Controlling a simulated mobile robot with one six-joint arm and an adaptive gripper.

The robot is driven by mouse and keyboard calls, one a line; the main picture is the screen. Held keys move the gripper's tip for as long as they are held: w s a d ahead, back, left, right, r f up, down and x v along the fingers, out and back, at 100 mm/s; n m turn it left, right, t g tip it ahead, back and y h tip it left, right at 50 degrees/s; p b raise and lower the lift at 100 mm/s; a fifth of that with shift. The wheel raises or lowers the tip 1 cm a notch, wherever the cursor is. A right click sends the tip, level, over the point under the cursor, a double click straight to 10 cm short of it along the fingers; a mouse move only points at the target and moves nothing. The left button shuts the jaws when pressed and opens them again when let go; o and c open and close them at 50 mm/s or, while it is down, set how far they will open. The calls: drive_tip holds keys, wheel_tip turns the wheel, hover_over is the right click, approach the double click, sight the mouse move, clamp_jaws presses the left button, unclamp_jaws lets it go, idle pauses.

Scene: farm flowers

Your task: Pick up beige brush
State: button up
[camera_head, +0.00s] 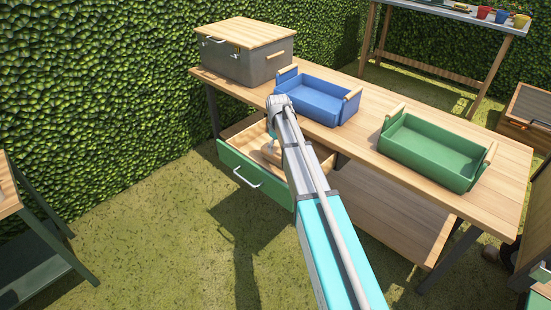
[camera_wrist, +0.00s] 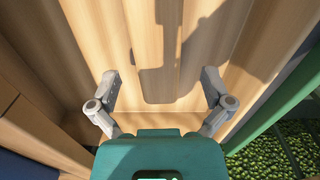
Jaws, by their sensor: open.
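My gripper (camera_wrist: 160,86) is open, its two grey fingers spread wide in the wrist view. It points down into the open green-fronted drawer (camera_head: 252,178) under the table. In the wrist view, a long beige wooden piece (camera_wrist: 155,40) runs between the fingers, apart from both. It looks like the beige brush, but its bristles do not show and I cannot be sure.
The drawer's walls stand close on both sides. On the table (camera_head: 365,128) above are a blue crate (camera_head: 318,103), a green crate (camera_head: 430,152) and a grey box with a wooden lid (camera_head: 246,58). Open grass (camera_head: 150,240) lies at the front left.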

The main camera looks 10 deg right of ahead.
sight(278, 151)
drive_tip(key=shift+w+f+b, duration=0.1)
drive_tip(key=shift+f+b, duration=2.25)
drive_tip(key=shift+f, duration=0.1)
drive_tip(key=c, duration=1.2)
